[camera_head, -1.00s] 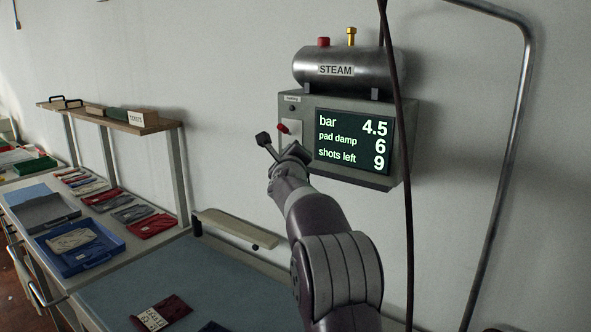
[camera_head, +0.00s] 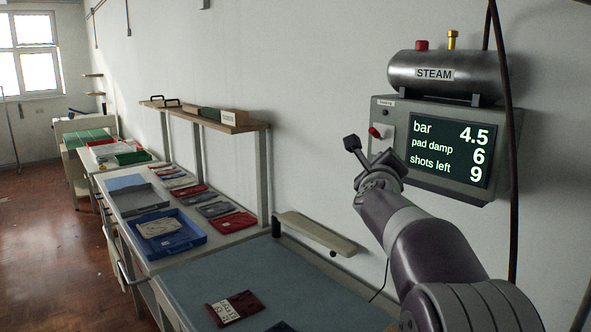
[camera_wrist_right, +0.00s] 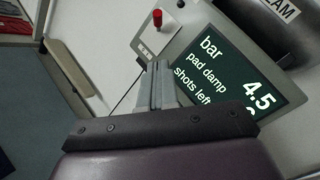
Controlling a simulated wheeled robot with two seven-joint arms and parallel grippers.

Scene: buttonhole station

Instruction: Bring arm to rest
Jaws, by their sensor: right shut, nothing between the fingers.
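My right arm comes in from the lower right in the head view. Its gripper (camera_head: 354,147) is shut and empty, raised in front of the wall just left of the steam unit's display. In the right wrist view the closed fingers (camera_wrist_right: 156,80) lie together with nothing between them, pointing towards the unit's lower left edge. The steam unit (camera_head: 388,108) has a red-tipped switch (camera_head: 375,132) close to the fingertips in the picture; I see no contact. Its screen (camera_head: 452,148) reads bar 4.5, pad damp 6, shots left 9. My left gripper is out of view.
A blue-grey work surface (camera_head: 270,275) lies below, with a dark red piece (camera_head: 240,305) on it. A narrow padded board (camera_head: 315,233) stands at its back. Left are a blue tray (camera_head: 190,240), folded pieces and a shelf (camera_head: 215,120). A dark hose (camera_head: 512,220) hangs right.

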